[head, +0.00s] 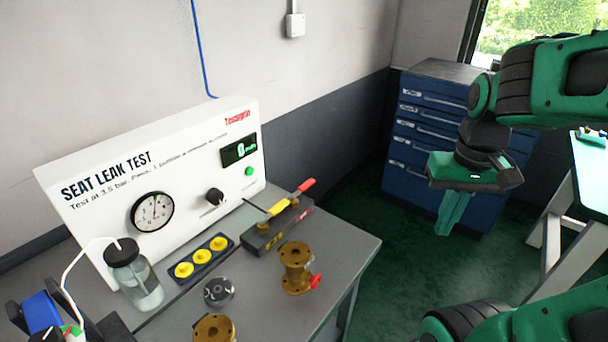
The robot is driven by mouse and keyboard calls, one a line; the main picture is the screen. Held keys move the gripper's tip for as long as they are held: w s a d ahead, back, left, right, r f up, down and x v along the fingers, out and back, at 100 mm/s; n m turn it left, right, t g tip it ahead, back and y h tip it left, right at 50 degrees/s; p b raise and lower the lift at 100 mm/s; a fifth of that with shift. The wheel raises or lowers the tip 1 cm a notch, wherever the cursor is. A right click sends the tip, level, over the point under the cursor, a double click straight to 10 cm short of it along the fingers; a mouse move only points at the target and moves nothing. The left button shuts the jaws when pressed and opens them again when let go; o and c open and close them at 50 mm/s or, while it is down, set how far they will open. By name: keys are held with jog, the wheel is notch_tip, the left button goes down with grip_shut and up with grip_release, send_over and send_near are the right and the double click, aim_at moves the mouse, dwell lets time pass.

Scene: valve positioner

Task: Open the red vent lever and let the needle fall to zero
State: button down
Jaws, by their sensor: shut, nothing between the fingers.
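A dark clamp block (272,230) on the right of the bench carries a lever with a red grip (306,185) and a yellow grip (279,206). The red grip sticks up to the right, past the panel's edge. The round gauge (152,212) is on the white panel; its needle is too small to read surely but seems to point roughly upward. My gripper (450,228) is shut and empty, pointing down in the air well to the right of the levers, in front of the blue cabinet.
The white panel (100,190) has a black knob (214,196) and a green display (239,150) reading 0. A brass flanged body (296,268) with a red tag-like part, a glass bottle (138,282) and a yellow-capped strip (202,257) stand on the bench.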

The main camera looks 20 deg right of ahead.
jog(key=w+a+r+n+t, duration=0.1)
jog(key=w+a+n, duration=0.2)
jog(key=w, duration=0.7)
jog(key=w+a+r+n+t, duration=0.1)
jog(key=w+a+n, duration=0.15)
jog(key=w, duration=0.65)
jog(key=n+y, duration=0.2)
jog(key=n, duration=0.4)
send_over(303, 189)
jog(key=w+d, duration=0.1)
jog(key=w, duration=0.4)
jog(key=shift+s+f+t, duration=0.2)
jog(key=shift+f+t, duration=0.2)
jog(key=shift+f, duration=0.35)
notch_tip(303, 189, down, 9)
jog(key=shift+s+d+f, duration=0.2)
jog(key=shift+s+d, duration=0.1)
